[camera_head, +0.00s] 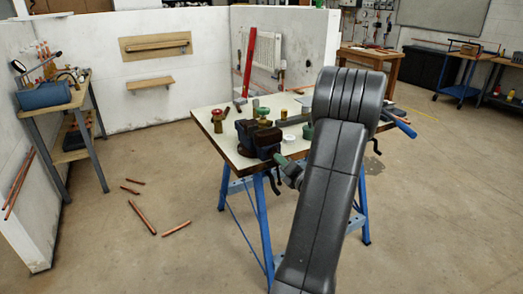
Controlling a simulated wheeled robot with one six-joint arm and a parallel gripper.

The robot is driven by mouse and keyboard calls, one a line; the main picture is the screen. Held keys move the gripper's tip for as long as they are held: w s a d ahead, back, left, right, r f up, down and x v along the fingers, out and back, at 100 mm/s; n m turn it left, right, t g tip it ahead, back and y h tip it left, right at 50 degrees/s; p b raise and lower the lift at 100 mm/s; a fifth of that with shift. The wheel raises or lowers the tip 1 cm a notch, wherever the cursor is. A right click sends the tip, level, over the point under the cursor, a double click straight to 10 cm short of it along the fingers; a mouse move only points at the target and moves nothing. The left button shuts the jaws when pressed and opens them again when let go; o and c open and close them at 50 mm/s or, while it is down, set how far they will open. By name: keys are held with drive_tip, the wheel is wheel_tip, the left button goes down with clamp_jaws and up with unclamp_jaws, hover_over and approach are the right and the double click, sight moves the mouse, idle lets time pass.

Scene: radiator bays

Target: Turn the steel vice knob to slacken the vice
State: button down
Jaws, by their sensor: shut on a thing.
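The dark blue-black vice (258,139) sits at the near edge of the white-topped workbench (225,120). My gripper (284,164) shows only in part, small and grey-green, at the front of the vice, left of my large dark arm. It is shut on the steel vice knob, at the near end of the vice. The knob is hidden by the fingers, so its angle cannot be told. My arm also hides the right middle of the bench.
Brass and green fittings (263,115) and a blue-handled tool (402,127) lie on the bench. Black crank handles (262,205) hang below its front edge. Copper pipes (143,218) lie on the floor at left. A side table (75,98) stands by the white wall.

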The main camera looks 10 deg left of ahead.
drive_tip(key=shift+r+n+b, duration=0.2)
drive_tip(key=shift+n+b, duration=5.2)
drive_tip(key=shift+b, duration=0.5)
drive_tip(key=c, duration=1.5)
unclamp_jaws()
drive_tip(key=shift+o, duration=1.1)
drive_tip(key=shift+w+a, duration=0.15)
drive_tip(key=shift+f, duration=0.1)
